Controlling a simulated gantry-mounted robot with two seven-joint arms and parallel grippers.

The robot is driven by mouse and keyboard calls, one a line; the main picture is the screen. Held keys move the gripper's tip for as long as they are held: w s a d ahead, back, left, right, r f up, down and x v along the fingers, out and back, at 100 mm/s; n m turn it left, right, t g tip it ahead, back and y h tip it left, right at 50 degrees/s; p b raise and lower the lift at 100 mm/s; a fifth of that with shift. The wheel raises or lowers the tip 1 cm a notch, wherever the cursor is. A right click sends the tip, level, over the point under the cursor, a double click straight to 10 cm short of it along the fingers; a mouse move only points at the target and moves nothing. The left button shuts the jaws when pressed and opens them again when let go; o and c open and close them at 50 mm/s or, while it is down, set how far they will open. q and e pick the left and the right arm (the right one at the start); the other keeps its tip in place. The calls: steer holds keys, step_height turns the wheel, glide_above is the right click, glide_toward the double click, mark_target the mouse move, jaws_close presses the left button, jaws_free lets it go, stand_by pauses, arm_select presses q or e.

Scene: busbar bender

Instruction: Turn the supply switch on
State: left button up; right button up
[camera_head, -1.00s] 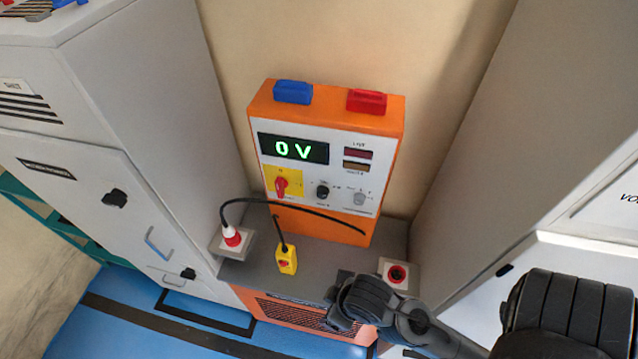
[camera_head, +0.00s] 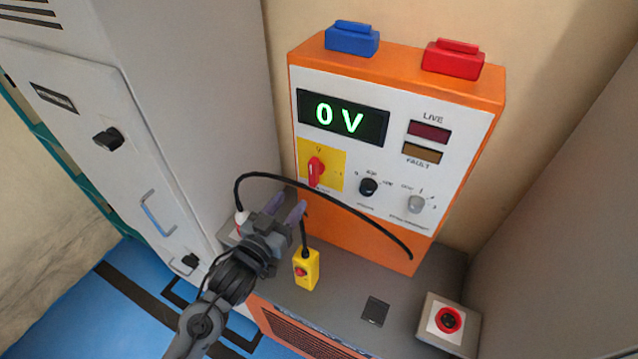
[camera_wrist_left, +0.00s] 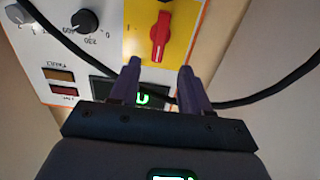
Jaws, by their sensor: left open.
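The supply switch (camera_head: 316,171) is a red rotary handle on a yellow plate at the lower left of the orange unit's white front panel. Its handle stands about upright in the head view. It also shows in the left wrist view (camera_wrist_left: 160,38), beyond my fingertips. My left gripper (camera_head: 287,207) is open and empty, below and a little left of the switch, apart from it. Its two purple fingers show in the left wrist view (camera_wrist_left: 160,75). The display (camera_head: 342,118) reads 0 V. My right gripper is not in view.
A black cable (camera_head: 330,201) arches in front of the panel near my left fingers. A black knob (camera_head: 368,187) and a grey knob (camera_head: 416,203) sit right of the switch. A red button box (camera_head: 449,320) is at right.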

mark_target(311, 174)
arm_select(q)
steer(key=x, duration=1)
steer(key=shift+w+d+r, duration=0.1)
steer(key=shift+w+d, duration=0.05)
steer(key=shift+w, duration=0.2)
steer(key=shift+c, duration=0.5)
jaws_close()
